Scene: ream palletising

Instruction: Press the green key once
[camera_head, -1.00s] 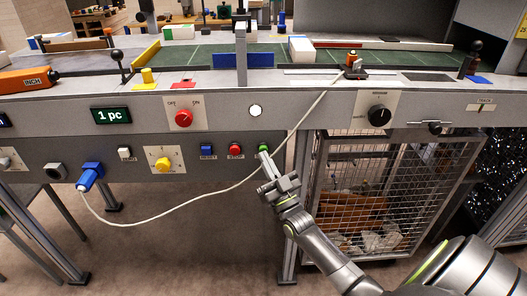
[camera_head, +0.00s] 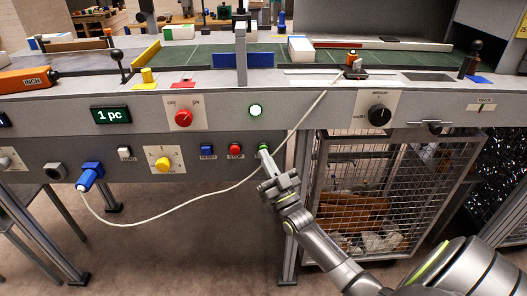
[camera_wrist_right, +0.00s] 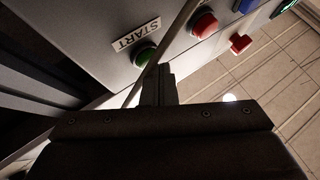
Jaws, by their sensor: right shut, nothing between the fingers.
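The green key (camera_head: 264,147) is at the right end of a row of keys on the grey front panel. In the right wrist view the green key (camera_wrist_right: 145,55) shows beside a START label. My right gripper (camera_head: 266,158) is shut and empty, its tips at or just below the green key. I cannot tell whether they touch it. In the right wrist view the fingers (camera_wrist_right: 158,85) cover the area just under the key. My left gripper is not in view.
A red key (camera_head: 235,149) and a blue key (camera_head: 207,151) sit left of the green one. A white cable (camera_head: 240,184) hangs across the panel and passes close to my right gripper. A wire cage (camera_head: 390,195) stands below right.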

